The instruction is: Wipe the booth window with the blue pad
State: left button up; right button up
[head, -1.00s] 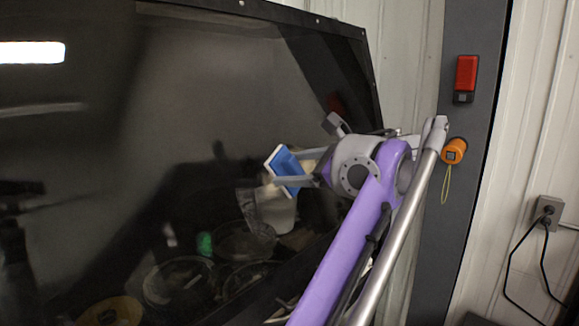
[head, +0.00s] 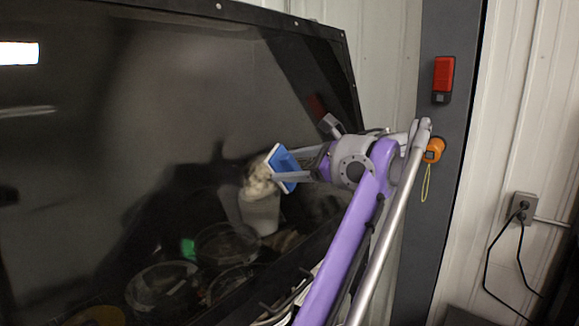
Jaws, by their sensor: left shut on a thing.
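The booth window (head: 90,160) is a large dark, shiny pane in a black frame, filling the left and middle of the head view. Faint smears and reflections show on it. The blue pad (head: 284,168) has a pale edge on its left side and is tilted, in front of the lower right part of the window. My left gripper (head: 288,164) is shut on the pad, its two fingers coming from the right. I cannot tell whether the pad touches the glass. My right gripper is not in view.
Behind the glass are a white cup (head: 260,212) with beige stuff at its top, round dishes (head: 160,285) and a green item (head: 188,249). Right of the window are a grey post (head: 448,200) with a red box (head: 443,75) and an orange item (head: 434,150), and an outlet (head: 521,207) with black cords.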

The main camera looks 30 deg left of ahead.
aim_at(272, 169)
pick_arm(q)
jog(key=shift+s+a+f, duration=0.1)
jog(key=shift+s+f, duration=0.05)
jog(key=shift+s, duration=0.6)
jog(key=shift+s+a+b, duration=0.1)
jog(key=shift+s+b, duration=0.25)
jog(key=shift+s, duration=1.05)
jog(key=shift+s+a+b, duration=0.1)
jog(key=shift+s+b, duration=0.2)
jog(key=shift+s, duration=0.9)
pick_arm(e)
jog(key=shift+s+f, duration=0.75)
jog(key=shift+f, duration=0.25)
pick_arm(q)
jog(key=shift+s, duration=0.1)
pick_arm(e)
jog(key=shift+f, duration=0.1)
